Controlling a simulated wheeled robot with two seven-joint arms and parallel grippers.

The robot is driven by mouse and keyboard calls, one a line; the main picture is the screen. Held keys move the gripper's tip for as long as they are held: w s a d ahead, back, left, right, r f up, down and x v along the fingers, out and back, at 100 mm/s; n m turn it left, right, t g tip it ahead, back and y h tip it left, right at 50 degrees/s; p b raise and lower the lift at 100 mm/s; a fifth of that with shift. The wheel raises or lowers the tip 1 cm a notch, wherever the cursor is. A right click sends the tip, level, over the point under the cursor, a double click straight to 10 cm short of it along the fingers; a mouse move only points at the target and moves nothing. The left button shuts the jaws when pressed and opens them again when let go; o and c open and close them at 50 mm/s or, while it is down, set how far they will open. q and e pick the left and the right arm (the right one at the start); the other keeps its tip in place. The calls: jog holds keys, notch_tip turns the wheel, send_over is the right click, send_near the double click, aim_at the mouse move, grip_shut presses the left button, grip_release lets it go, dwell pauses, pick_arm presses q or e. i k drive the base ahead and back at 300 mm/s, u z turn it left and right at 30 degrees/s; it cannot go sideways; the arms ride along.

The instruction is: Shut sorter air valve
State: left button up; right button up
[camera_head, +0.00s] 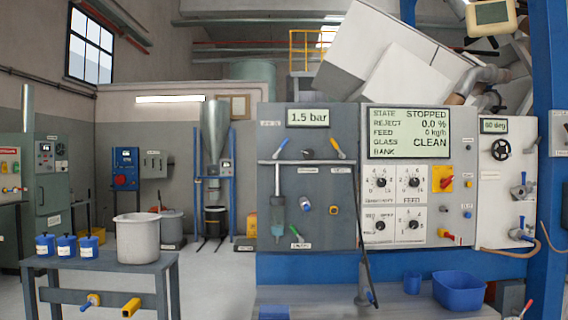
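A grey air panel (320,180) stands at the centre, with a display (307,117) reading 1.5 bar. Near its top are a blue lever handle (281,146) and a yellow lever handle (338,148), both tilted, above a horizontal pipe (305,162). Lower down are a blue knob (305,205), a yellow fitting (333,209) and a green handle (297,238). The small labels are too blurred to read, so I cannot tell which handle is the sorter air valve. Neither of my grippers is in view.
A white control panel (418,215) to the right has a screen (409,133) reading STOPPED and CLEAN. A blue tub (460,290) sits on the ledge below. At left, a table (100,264) holds a pale bucket (137,240) and several blue jars (67,247).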

aim_at(275, 156)
jog(key=z, duration=0.15)
jog(key=i, duration=1.95)
jog(key=u, duration=0.1)
